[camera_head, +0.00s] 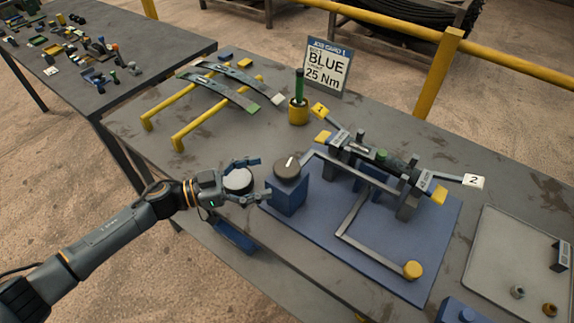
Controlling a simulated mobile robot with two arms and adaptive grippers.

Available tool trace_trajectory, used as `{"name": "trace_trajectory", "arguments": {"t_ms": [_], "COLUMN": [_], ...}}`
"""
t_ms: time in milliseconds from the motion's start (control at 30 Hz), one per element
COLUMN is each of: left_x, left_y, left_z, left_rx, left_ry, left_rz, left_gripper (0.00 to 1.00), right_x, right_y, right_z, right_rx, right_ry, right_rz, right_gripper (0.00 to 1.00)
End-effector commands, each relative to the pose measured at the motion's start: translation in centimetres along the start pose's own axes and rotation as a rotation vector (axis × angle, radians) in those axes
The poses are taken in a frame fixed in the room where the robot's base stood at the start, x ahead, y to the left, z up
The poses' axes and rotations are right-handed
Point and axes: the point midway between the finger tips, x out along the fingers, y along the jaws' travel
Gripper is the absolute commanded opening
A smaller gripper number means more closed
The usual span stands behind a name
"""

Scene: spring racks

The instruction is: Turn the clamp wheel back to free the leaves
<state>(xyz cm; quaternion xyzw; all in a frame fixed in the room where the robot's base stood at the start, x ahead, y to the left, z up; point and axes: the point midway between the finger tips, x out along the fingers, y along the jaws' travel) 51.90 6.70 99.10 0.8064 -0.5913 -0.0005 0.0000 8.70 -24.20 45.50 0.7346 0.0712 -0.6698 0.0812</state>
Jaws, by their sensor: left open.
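A dark round wheel (289,166) with a white mark sits on top of a blue block (287,195), at the left end of the blue base plate. My left gripper (262,180) is open just left of the wheel and block, with its fingers pointing at them and apart from the wheel. A pale round disc (238,180) shows between its fingers; I cannot tell whether it is part of my gripper. Dark leaves (383,158) lie in the grey clamp fixture (408,203), with yellow pieces at their ends. My right gripper is not in view.
A bent grey bar with a yellow knob (413,270) lies across the base plate (375,270). Behind stand a job card (327,66), a yellow cup (298,112) with a green-handled tool, and a yellow rack (190,128) with curved leaves. A grey tray (510,265) is at right.

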Motion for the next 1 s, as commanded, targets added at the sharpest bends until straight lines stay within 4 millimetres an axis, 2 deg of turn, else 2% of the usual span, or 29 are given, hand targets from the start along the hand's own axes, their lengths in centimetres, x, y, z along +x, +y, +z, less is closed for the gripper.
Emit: {"name": "trace_trajectory", "arguments": {"t_ms": [100,333,500,767,867,1000], "left_x": [2.7,6.2,7.1,7.2,7.2,7.2], "left_y": [0.0,0.0,0.0,0.0,0.0,0.0], "left_z": [-0.3,-0.1,0.0,0.0,0.0,0.0], "left_rx": [0.000,-0.001,0.001,0.001,0.001,0.000], "left_ry": [0.003,0.001,0.000,0.000,0.000,0.000], "left_rz": [0.000,-0.001,-0.001,-0.002,-0.002,-0.002], "left_gripper": [0.83,0.83,0.83,0.83,0.67,0.39], "right_x": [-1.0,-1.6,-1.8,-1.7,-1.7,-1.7], "right_y": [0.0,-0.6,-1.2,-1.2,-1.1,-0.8], "right_z": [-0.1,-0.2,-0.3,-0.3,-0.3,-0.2], "right_rx": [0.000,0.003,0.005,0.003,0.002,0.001], "right_ry": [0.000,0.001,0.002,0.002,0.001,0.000], "right_rz": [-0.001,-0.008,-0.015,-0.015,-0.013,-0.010], "right_gripper": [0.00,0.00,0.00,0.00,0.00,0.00]}}
